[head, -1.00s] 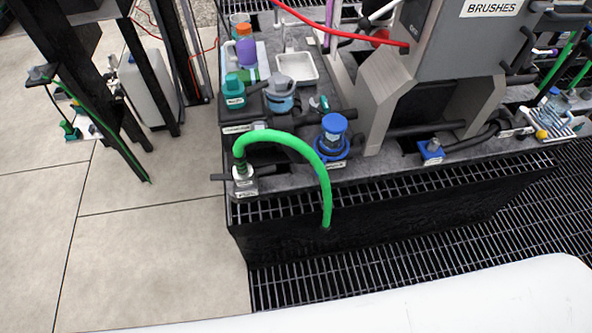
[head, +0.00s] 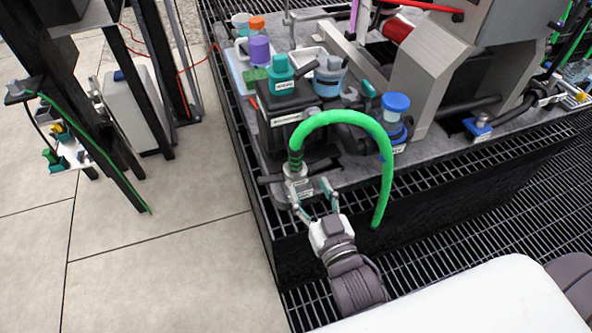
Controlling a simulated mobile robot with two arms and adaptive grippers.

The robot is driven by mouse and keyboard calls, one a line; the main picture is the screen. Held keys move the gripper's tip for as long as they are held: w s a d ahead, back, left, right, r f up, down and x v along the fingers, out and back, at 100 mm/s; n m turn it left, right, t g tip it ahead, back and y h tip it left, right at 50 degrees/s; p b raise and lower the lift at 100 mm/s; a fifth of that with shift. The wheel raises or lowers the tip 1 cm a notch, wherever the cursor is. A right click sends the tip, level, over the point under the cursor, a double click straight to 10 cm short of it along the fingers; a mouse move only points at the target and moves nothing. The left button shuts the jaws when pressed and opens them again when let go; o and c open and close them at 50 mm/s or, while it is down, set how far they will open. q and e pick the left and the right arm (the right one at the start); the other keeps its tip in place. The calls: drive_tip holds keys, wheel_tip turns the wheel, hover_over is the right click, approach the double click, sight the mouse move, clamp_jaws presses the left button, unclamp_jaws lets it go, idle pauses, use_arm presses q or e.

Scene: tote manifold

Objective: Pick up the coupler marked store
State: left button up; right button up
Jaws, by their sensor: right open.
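A green hose (head: 357,121) arches over the near left corner of the bench. Its left end meets a pale grey coupler (head: 295,172) standing upright at the bench edge, with a small label too small to read. I cannot tell from the lettering whether this is the coupler marked store. The hose's other end hangs down over the front edge. My right gripper (head: 314,198) comes up from the bottom, its two fingers apart and empty. Its fingertips are just below and to the right of the coupler, close to it; contact is unclear. My left gripper is out of view.
A blue-capped fitting (head: 395,107) stands right of the hose arch. Behind are a teal-capped bottle (head: 280,77), a grey-blue jug (head: 329,76) and a large grey machine (head: 447,58).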

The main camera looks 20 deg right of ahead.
sight(297, 166)
drive_tip(key=w, duration=0.9)
drive_tip(key=shift+w+a, duration=0.1)
drive_tip(key=shift+a, duration=0.1)
drive_tip(key=shift+c, duration=0.3)
clamp_jaws()
